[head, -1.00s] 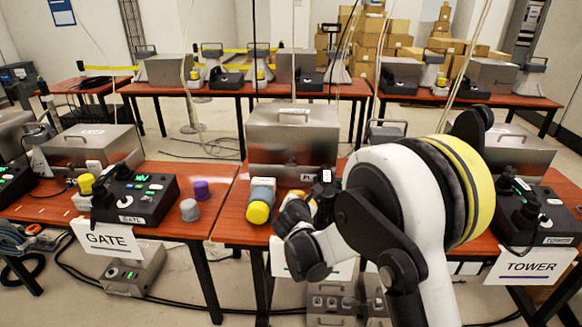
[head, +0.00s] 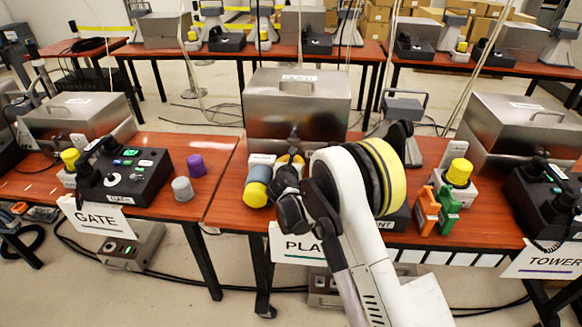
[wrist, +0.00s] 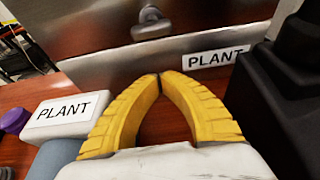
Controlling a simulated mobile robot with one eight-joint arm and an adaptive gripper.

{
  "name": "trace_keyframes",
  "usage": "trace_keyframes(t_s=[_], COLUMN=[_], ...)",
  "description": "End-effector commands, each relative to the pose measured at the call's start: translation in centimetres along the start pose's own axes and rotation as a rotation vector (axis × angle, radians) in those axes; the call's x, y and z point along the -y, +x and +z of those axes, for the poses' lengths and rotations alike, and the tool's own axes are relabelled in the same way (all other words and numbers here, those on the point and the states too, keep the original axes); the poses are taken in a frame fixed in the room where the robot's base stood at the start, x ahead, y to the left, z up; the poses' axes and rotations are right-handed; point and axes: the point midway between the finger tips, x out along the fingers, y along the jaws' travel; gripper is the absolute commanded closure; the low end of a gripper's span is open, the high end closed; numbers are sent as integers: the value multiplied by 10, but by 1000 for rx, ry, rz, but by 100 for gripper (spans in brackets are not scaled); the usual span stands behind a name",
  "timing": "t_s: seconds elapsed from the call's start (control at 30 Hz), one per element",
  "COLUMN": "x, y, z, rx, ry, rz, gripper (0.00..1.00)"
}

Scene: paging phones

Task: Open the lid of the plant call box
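The plant call box (head: 296,112) is a steel box at the back of the middle table, its lid down. In the wrist view its front shows a PLANT label (wrist: 216,57) and a round metal knob or catch (wrist: 152,24). My gripper (head: 291,157) is low in front of the box. In the wrist view the yellow fingers of my gripper (wrist: 160,80) meet at their tips, with nothing seen between them. The tips are below the knob, apart from it in the picture; contact with the box front cannot be told.
A white PLANT block (wrist: 62,115) and a grey cylinder with yellow cap (head: 256,185) stand close on the left. A dark device (wrist: 285,85) is close on the right. Orange and green clips (head: 437,210) and a yellow button (head: 459,173) lie further right.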

Motion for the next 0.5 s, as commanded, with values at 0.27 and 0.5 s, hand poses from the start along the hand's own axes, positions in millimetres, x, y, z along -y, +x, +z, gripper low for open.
trace_keyframes(t_s=[0.27,0.5], x=[1,0], y=[18,12], z=[21,37], rx=[0,0], ry=[0,1], rz=[-1,-1], gripper=[100,100])
